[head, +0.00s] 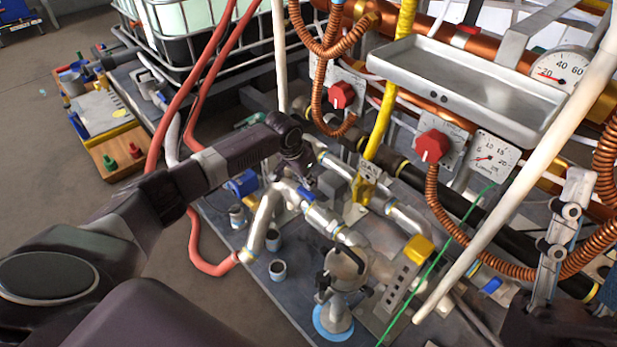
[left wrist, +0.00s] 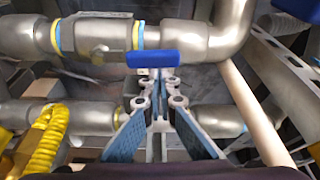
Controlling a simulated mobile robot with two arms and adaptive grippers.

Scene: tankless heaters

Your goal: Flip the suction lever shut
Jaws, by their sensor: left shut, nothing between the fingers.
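A blue lever (head: 306,193) sits on a silver pipe valve below my left wrist in the head view. The left wrist view shows a blue lever (left wrist: 152,58) lying crosswise in front of the valve body, roughly along the pipe. No label on it can be read. My left gripper (head: 311,178) is shut and empty; in the left wrist view its blue-padded fingers (left wrist: 160,92) meet just below the lever. Whether they touch it I cannot tell. My right gripper (head: 562,225) shows at the right edge of the head view, its jaw state unclear.
Silver pipes (head: 265,218), a pump-like fitting (head: 345,268) and a yellow hose (head: 392,85) crowd the area. A metal tray (head: 465,85), red knobs (head: 433,146) and gauges (head: 494,152) stand behind. A red hose (head: 193,235) runs on the left. Open floor lies at the left.

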